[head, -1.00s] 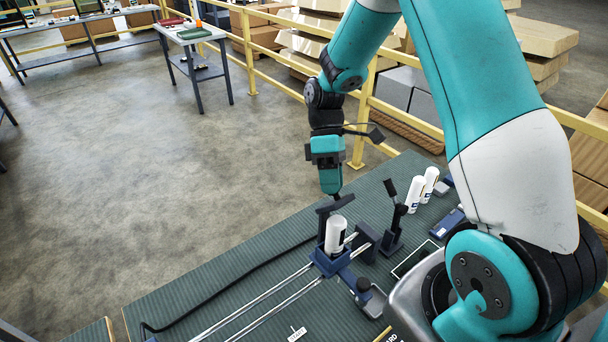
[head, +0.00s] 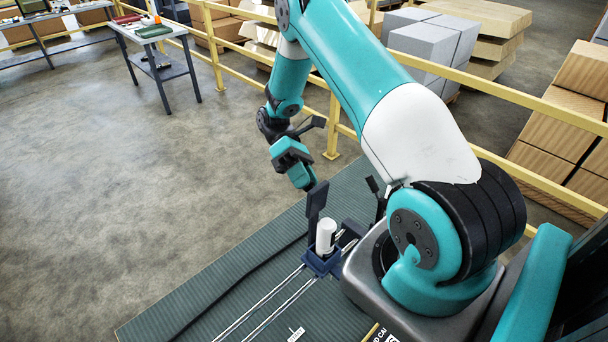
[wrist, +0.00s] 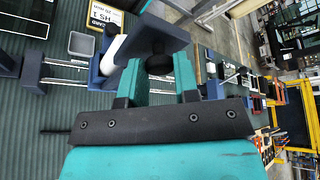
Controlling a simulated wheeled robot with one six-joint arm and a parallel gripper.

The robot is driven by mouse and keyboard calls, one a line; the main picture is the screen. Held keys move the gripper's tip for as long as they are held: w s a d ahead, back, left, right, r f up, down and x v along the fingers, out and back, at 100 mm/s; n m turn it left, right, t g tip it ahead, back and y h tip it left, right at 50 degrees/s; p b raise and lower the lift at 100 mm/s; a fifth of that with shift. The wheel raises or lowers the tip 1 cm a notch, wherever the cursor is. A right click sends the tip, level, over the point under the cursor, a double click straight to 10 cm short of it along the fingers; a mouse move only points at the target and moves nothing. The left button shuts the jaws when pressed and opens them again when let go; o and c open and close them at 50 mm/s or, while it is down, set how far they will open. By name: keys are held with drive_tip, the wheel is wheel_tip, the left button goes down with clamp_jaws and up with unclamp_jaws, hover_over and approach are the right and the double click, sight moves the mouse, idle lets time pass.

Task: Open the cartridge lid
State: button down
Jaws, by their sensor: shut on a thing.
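The cartridge lid (head: 316,203) is a dark navy plate. It stands roughly upright on the far left side of the white cartridge (head: 326,238), which sits upright in a blue holder (head: 320,263) with its top uncovered. My gripper (head: 311,188) is at the lid's upper end, tilted. In the wrist view the lid (wrist: 160,32) crosses above the fingers, and its black knob (wrist: 159,64) lies between the two teal fingertips of my gripper (wrist: 157,75). My gripper is shut on that knob. The cartridge (wrist: 113,54) is partly hidden by the lid there.
Two bright rails (head: 262,303) run from the holder across the ribbed green bench mat (head: 185,300). A dark upright post (head: 376,190) stands right of the cartridge, partly hidden by my arm. A yellow railing (head: 335,115) runs behind the bench. Floor at left is clear.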

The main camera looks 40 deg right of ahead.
idle(0.4)
drive_tip(key=c, duration=0.8)
unclamp_jaws()
drive_tip(key=shift+c, duration=0.2)
